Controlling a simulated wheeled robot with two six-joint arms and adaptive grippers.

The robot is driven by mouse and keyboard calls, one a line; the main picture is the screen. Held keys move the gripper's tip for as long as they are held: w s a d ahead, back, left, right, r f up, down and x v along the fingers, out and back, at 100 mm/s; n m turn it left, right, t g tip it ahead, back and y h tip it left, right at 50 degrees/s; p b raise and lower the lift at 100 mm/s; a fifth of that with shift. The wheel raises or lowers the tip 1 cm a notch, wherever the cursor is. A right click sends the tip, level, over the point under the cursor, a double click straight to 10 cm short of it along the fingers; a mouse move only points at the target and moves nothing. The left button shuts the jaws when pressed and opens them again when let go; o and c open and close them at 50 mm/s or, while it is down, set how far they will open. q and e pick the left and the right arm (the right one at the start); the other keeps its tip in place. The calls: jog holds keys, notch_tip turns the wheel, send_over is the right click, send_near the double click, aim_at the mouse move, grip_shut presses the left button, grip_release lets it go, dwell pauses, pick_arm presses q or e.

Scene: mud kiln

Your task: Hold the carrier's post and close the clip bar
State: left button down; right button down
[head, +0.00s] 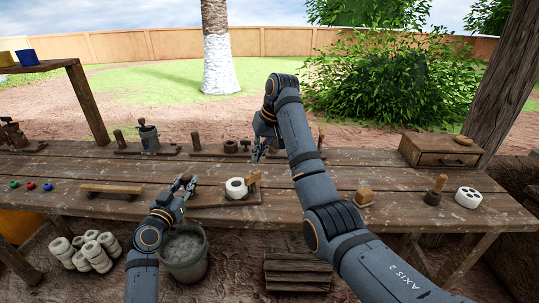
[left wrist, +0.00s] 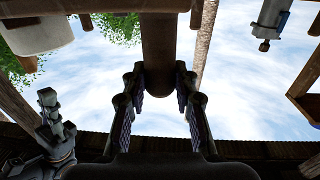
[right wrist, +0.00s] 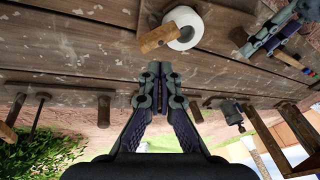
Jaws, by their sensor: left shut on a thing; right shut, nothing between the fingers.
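The carrier is a low wooden board (head: 215,202) at the bench's front edge, with a white ring-shaped roll (head: 236,188) on it. The roll also shows in the right wrist view (right wrist: 186,25). A light wooden bar, apparently the clip bar (head: 254,180), stands tilted up at the roll's right; it also shows in the right wrist view (right wrist: 157,37). My left gripper (head: 186,186) is shut on the brown post (left wrist: 158,45), seen from below in the left wrist view. My right gripper (head: 258,155) is shut and empty, apart from the bar and behind it.
Wooden stands with pegs (head: 230,148) line the bench's back. A plain wooden bar on feet (head: 110,189) lies left. A round wooden knob (head: 364,197), a handled stamp (head: 436,190) and a white holed disc (head: 468,197) stand right, before a drawer box (head: 440,150). A bucket (head: 184,257) stands below.

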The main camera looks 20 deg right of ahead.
aim_at(253, 178)
jog(key=s+d+f+n+t+y, duration=0.1)
jog(key=s+d+f+n, duration=0.1)
jog(key=f+n, duration=0.4)
jog(key=shift+s+d+n, duration=0.35)
jog(key=shift+d+n, duration=0.15)
jog(key=shift+n, duration=0.4)
jog(key=shift+w+a+f, duration=0.1)
jog(key=shift+w+a, duration=0.2)
jog(key=shift+a, duration=0.25)
dwell(0.7)
jog(key=shift+s+a, duration=0.2)
jog(key=shift+s, duration=0.1)
dwell(0.4)
jog(key=shift+s+a, duration=0.35)
jog(key=shift+a, duration=0.2)
dwell(0.3)
